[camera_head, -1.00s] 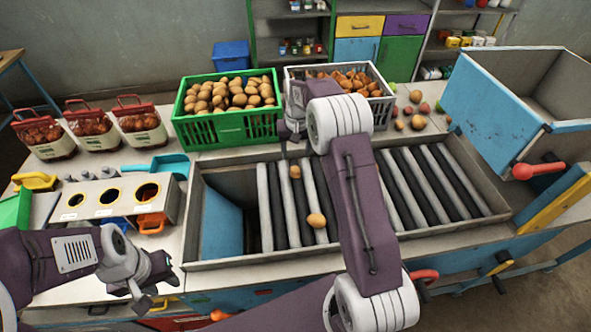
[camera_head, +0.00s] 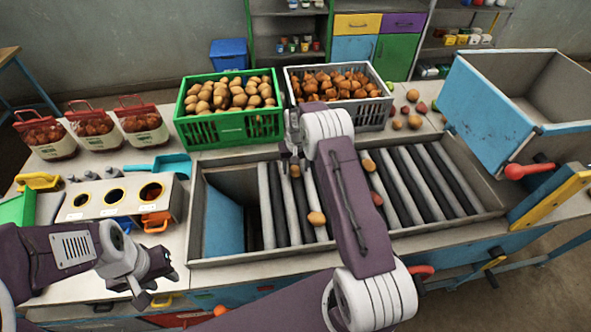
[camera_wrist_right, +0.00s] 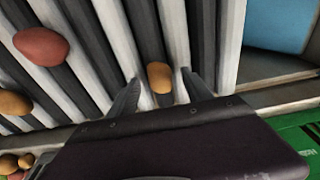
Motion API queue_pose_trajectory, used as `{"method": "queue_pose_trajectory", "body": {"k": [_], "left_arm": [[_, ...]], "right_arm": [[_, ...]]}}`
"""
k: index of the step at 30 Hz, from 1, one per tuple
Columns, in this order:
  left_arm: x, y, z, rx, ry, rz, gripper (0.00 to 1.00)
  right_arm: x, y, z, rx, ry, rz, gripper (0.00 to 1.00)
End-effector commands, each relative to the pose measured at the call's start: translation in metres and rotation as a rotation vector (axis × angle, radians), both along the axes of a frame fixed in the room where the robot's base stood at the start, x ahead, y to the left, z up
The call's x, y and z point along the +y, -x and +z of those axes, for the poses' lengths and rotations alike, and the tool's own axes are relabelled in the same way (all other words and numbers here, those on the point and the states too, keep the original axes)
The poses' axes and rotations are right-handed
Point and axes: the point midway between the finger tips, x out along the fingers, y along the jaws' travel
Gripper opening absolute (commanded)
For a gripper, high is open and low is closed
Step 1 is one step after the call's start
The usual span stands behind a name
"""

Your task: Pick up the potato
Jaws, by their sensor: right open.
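Small brown potatoes lie on the roller conveyor (camera_head: 432,190). One potato (camera_head: 295,171) is on the rollers just below my right gripper (camera_head: 293,152). In the right wrist view that potato (camera_wrist_right: 160,77) lies between the tips of the two spread fingers, with a gap on each side. My right gripper (camera_wrist_right: 160,82) is open and empty. Another potato (camera_head: 317,218) sits nearer the front of the rollers. My left gripper (camera_head: 163,287) hangs over the table's front left, holding nothing visible; its finger opening is unclear.
A green crate of potatoes (camera_head: 228,127) and a grey crate of onion-like produce (camera_head: 373,110) stand behind the conveyor. A brown piece (camera_head: 369,165) and a reddish one (camera_head: 377,198) lie right of my arm. A large blue hopper (camera_head: 490,113) stands at right.

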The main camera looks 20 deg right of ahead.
Motion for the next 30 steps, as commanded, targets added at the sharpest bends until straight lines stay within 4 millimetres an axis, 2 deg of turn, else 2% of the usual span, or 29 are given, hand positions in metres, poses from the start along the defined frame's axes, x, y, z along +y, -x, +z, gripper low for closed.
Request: {"method": "queue_pose_trajectory", "body": {"k": [5, 6, 12, 23, 26, 29, 30], "left_arm": [[0.000, 0.000, 0.000, 0.000, 0.000, 0.000, 0.36], [0.000, 0.000, 0.000, 0.000, 0.000, 0.000, 0.36], [0.000, 0.000, 0.000, 0.000, 0.000, 0.000, 0.36], [0.000, 0.000, -0.004, 0.000, 0.000, 0.000, 0.36], [0.000, 0.000, -0.009, 0.000, 0.000, 0.000, 0.36], [0.000, 0.000, -0.017, 0.000, 0.000, 0.000, 0.36], [0.000, 0.000, -0.018, 0.000, 0.000, 0.000, 0.36]], "right_arm": [[0.000, 0.000, -0.001, -0.001, 0.000, 0.000, 0.58], [0.000, 0.000, -0.001, -0.001, 0.000, 0.000, 0.53], [0.000, 0.000, -0.001, -0.001, 0.000, 0.000, 0.00], [0.000, -0.001, 0.005, -0.002, 0.001, 0.000, 0.00], [0.000, -0.001, 0.019, -0.004, 0.001, 0.000, 0.00], [0.000, -0.001, 0.041, -0.006, 0.001, 0.000, 0.00], [0.000, 0.009, 0.045, -0.001, 0.000, -0.001, 0.00]]}}
